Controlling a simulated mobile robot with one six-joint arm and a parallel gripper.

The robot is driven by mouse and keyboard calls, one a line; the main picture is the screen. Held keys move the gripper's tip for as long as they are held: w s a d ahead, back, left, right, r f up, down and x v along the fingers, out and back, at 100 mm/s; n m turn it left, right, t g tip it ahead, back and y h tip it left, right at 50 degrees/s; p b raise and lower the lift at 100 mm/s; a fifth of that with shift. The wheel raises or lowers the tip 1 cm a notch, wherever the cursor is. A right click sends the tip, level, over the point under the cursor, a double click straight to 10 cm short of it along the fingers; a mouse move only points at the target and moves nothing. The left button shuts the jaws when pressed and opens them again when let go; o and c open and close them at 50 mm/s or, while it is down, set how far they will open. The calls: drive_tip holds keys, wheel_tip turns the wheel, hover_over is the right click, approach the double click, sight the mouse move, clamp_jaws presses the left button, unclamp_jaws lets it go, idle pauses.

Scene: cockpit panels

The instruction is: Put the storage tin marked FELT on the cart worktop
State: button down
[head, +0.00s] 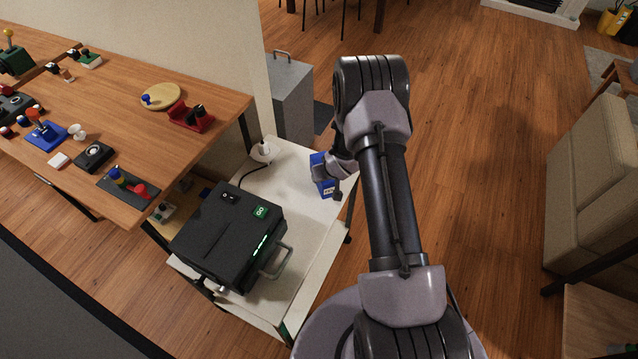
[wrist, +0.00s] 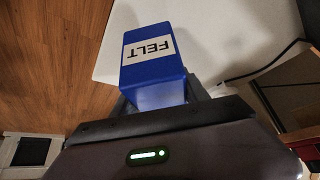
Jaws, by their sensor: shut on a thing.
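The blue storage tin (head: 323,176) has a white label, which reads FELT in the wrist view (wrist: 150,62). My gripper (head: 335,172) is shut on the tin, seen from the side in the head view. The tin is over the far right part of the white cart worktop (head: 290,182). In the wrist view the worktop (wrist: 225,30) lies behind the tin. I cannot tell whether the tin's base touches the worktop. The fingertips are mostly hidden in both views.
A black box device (head: 225,235) with a handle fills the cart's near left part. A white plug piece with a black cable (head: 262,152) is at the far left. A wooden table (head: 130,100) with several control parts stands left. A grey cabinet (head: 290,95) stands behind.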

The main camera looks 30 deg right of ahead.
drive_tip(key=shift+f+b, duration=0.4)
drive_tip(key=shift+f, duration=1.15)
drive_tip(key=shift+f, duration=0.25)
drive_tip(key=c, duration=0.6)
unclamp_jaws()
drive_tip(key=shift+r, duration=0.1)
